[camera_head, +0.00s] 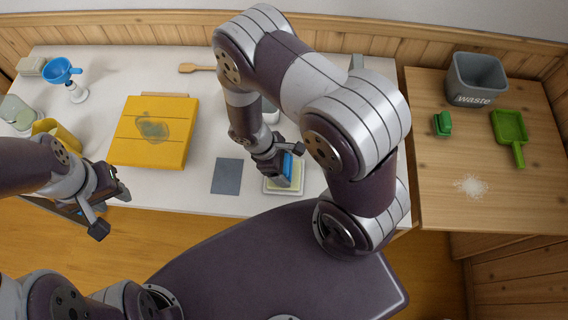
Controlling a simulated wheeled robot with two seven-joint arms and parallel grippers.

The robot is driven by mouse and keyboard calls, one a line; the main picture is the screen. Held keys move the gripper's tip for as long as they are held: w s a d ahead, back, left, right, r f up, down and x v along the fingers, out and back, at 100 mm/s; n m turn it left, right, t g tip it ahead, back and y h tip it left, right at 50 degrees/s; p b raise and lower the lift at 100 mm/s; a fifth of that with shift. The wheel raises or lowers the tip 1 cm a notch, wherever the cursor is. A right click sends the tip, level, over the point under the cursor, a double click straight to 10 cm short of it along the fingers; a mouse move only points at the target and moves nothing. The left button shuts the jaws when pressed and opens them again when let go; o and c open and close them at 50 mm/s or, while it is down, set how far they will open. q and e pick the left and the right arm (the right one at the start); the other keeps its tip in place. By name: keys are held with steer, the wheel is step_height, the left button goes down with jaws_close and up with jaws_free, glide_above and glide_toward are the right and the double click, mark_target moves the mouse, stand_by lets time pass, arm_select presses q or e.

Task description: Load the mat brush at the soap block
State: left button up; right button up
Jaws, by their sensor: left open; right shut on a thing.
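The mat brush (287,168), with a blue body, is held in my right gripper (281,162), which is shut on it. It is over the soap block (296,184), a pale yellow block in a white dish (270,190) at the table's front edge. The brush's underside is hidden, so I cannot tell whether it touches the soap. A yellow mat (180,154) with a grey-green stain (152,127) lies left of the brush. My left gripper (110,208) is open and empty near the table's front left edge.
A grey flat square (227,176) lies between mat and soap. A blue funnel (62,70), a yellow container (58,131) and glass jars stand at left. A wooden side table holds a waste bin (476,80), green brush (442,124), green dustpan (509,128) and white powder (470,186).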

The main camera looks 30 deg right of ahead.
steer(key=shift+d, duration=0.1)
stand_by(0.3)
steer(key=shift+s+f+b, duration=0.1)
steer(key=shift+f+b, duration=0.35)
steer(key=shift+f, duration=0.1)
stand_by(1.1)
step_height(320, 180, up, 7)
steer(key=p, duration=0.6)
steer(key=shift+r, duration=0.1)
stand_by(0.6)
